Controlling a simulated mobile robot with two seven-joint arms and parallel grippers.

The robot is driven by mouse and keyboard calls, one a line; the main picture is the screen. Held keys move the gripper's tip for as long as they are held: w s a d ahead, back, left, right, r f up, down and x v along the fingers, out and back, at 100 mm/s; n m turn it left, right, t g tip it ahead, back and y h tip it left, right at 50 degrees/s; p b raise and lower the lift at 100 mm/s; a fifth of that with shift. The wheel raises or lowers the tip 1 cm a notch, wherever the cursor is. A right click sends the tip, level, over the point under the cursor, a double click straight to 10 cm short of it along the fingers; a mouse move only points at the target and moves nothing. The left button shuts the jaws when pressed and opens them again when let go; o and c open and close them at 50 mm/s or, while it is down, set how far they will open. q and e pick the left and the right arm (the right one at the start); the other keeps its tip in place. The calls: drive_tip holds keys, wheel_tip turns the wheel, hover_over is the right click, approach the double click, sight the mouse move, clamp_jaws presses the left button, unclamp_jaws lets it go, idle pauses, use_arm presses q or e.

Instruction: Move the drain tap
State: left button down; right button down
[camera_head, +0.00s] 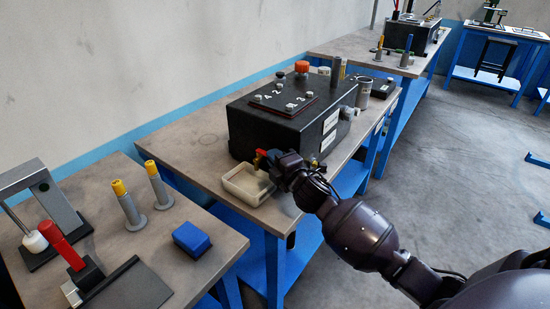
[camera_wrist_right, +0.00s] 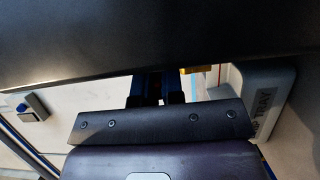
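The drain tap (camera_head: 257,161) shows as a small brass and red piece low on the front of the black machine box (camera_head: 285,125), just above a cream drip tray (camera_head: 235,188). My right gripper (camera_head: 268,161) is at the tap and covers part of it. Whether it touches the tap cannot be told. In the right wrist view my fingers (camera_wrist_right: 155,88) point under a large dark surface, and a yellow piece (camera_wrist_right: 196,69) shows to their right. The finger gap is too dark to read. The drip tray (camera_wrist_right: 283,92) also shows there. My left gripper is not in view.
The box has a red knob (camera_head: 302,66) on top and stands on a grey bench with blue legs. A grey cup (camera_head: 363,92) stands behind it. A nearer bench holds a blue block (camera_head: 191,238) and two yellow-topped posts. Open floor lies to the right.

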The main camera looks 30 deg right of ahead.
drive_tip(key=shift+a, duration=0.1)
idle(0.3)
drive_tip(key=shift+a+m+h, duration=0.2)
drive_tip(key=shift+m+h, duration=0.3)
drive_tip(key=shift+h, duration=0.1)
drive_tip(key=m+h, duration=0.1)
drive_tip(key=h, duration=0.1)
drive_tip(key=a+m+g+h, duration=0.1)
drive_tip(key=h, duration=0.1)
drive_tip(key=m+h+b, duration=0.1)
drive_tip(key=shift+s+a+m+h, duration=0.2)
drive_tip(key=shift+a+m+h, duration=0.1)
drive_tip(key=shift+h, duration=0.1)
drive_tip(key=shift+g, duration=0.3)
drive_tip(key=c, duration=1.2)
unclamp_jaws()
drive_tip(key=shift+c, duration=0.2)
